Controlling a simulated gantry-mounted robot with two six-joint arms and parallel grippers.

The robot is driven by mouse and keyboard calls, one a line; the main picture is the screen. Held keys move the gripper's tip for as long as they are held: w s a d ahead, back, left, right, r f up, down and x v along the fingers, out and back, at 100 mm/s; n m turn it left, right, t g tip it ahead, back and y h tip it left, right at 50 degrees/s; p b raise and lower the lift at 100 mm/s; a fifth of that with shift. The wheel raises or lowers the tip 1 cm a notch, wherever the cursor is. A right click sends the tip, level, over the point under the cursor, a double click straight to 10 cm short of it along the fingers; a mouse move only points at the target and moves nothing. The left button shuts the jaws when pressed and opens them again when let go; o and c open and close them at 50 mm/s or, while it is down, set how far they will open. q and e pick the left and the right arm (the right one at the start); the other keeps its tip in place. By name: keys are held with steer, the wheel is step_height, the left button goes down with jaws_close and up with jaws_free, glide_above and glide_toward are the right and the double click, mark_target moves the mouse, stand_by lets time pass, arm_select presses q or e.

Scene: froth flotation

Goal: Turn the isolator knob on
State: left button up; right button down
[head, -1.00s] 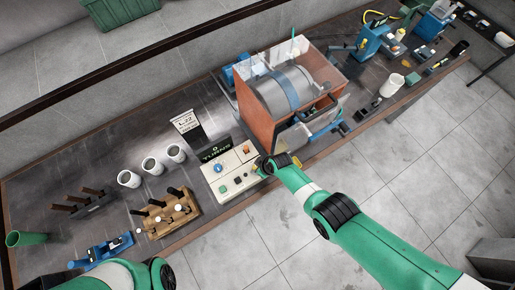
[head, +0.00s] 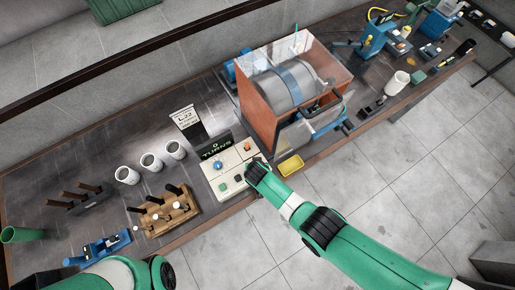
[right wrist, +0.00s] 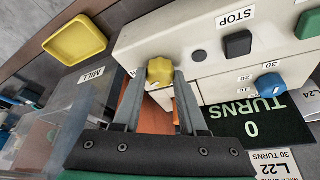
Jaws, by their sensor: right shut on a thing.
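A cream control box (head: 222,184) stands at the front of the bench. In the head view my right gripper (head: 252,168) is at the box's right edge and hides the knob. My left arm shows at the bottom left, but its gripper is out of view.
A black STOP button (right wrist: 238,45), a blue dial (right wrist: 268,83) and a TURNS display reading 0 (right wrist: 252,120) are close by. A yellow tray (head: 291,166) lies right of the box. The mill (head: 285,90) stands behind.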

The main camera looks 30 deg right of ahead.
steer(key=shift+f+m+g+h+b, duration=0.1)
steer(key=shift+m+g+h+b, duration=0.35)
steer(key=shift+m, duration=1.15)
steer(key=shift+c, duration=2.2)
jaws_free()
